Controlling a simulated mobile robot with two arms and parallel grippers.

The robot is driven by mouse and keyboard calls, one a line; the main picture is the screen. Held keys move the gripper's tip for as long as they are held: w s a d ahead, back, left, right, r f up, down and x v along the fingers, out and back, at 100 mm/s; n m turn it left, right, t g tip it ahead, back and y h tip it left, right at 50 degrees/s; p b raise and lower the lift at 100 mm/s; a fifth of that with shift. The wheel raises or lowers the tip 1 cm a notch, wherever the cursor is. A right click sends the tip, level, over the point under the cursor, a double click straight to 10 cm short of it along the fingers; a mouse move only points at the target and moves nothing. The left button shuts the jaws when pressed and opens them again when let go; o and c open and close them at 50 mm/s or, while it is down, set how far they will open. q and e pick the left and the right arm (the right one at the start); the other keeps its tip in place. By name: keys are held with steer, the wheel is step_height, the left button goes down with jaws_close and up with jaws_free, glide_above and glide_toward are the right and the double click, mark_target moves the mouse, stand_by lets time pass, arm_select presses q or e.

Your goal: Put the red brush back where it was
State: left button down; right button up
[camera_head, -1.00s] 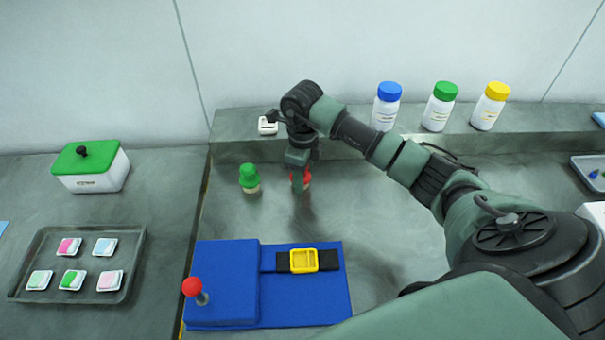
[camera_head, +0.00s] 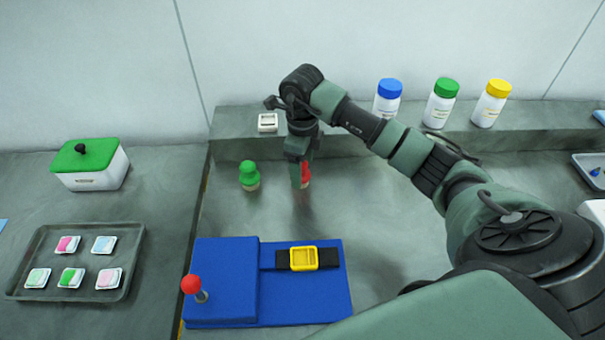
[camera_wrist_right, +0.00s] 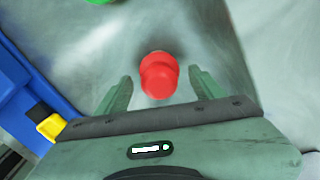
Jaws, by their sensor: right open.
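The red brush (camera_head: 306,175) stands upright on the grey worktop, right of a similar green brush (camera_head: 250,175). My right gripper (camera_head: 300,170) is lowered at the red brush and partly hides it in the head view. In the right wrist view, the red brush's round top (camera_wrist_right: 159,75) shows between and just ahead of the two fingertips of the right gripper (camera_wrist_right: 161,85). Both fingers are apart, with a gap on each side of the brush. My left gripper is in neither view.
A blue fixture (camera_head: 222,290) with a red-knobbed lever and a yellow frame (camera_head: 304,258) lies in front. Bottles with blue, green and yellow caps (camera_head: 490,104) stand on the back ledge, beside a small white item (camera_head: 267,122). A tray (camera_head: 125,270) is at left.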

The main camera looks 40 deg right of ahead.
step_height(320, 180, up, 9)
steer(key=shift+r+b, duration=0.2)
steer(key=shift+b, duration=0.5)
